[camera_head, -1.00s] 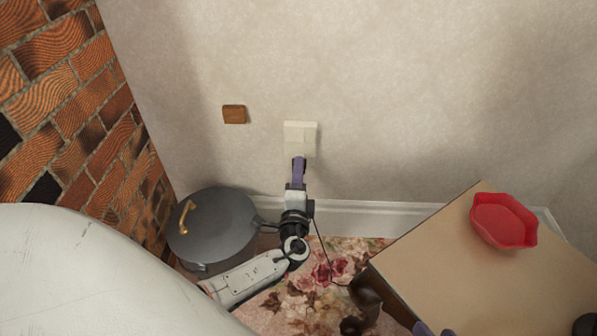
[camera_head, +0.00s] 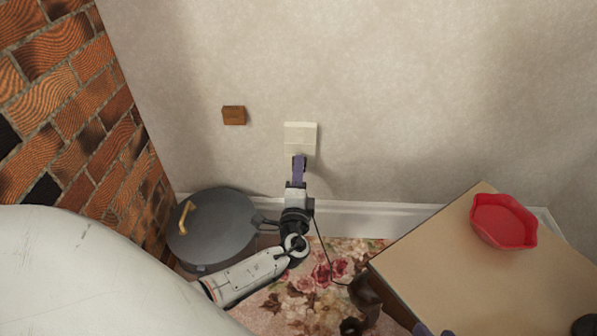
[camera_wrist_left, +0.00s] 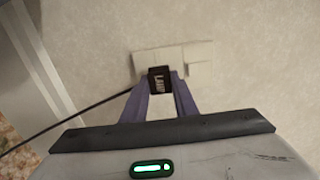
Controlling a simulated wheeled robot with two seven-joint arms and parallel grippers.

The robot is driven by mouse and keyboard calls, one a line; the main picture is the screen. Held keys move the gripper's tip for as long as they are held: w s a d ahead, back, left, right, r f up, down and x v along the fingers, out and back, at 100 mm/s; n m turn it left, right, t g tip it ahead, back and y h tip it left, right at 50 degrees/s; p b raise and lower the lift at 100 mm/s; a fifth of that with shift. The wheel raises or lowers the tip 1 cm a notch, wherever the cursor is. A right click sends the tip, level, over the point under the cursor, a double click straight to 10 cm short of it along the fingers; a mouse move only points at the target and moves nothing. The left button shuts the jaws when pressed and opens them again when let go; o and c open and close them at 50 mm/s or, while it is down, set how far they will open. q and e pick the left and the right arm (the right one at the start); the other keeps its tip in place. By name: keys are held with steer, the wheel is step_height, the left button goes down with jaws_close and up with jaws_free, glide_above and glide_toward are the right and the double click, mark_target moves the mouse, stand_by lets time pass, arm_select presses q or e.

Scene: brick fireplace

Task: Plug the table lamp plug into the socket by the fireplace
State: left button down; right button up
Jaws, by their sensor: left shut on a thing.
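The white double socket plate (camera_head: 300,137) is on the wall above the skirting board. It also shows in the wrist view (camera_wrist_left: 198,58). My left gripper (camera_head: 299,163) is at the plate's lower edge, with its purple fingers shut on the black lamp plug (camera_wrist_left: 160,80). The plug bears a light label and overlaps the left part of the plate in the wrist view. I cannot tell whether its pins are in the socket. The black cord (camera_wrist_left: 75,118) runs off to the left there. My right gripper (camera_head: 433,330) shows only purple fingertips at the bottom edge.
A grey lidded pot (camera_head: 212,230) stands on the left by the brick fireplace (camera_head: 75,95). A wooden table (camera_head: 480,270) with a red tray (camera_head: 503,221) stands on the right. A small brown block (camera_head: 234,115) is on the wall.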

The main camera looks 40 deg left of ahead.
arm_select(q)
steer(key=shift+x, duration=1)
steer(key=c, duration=1.3)
jaws_free()
steer(key=shift+c, duration=0.2)
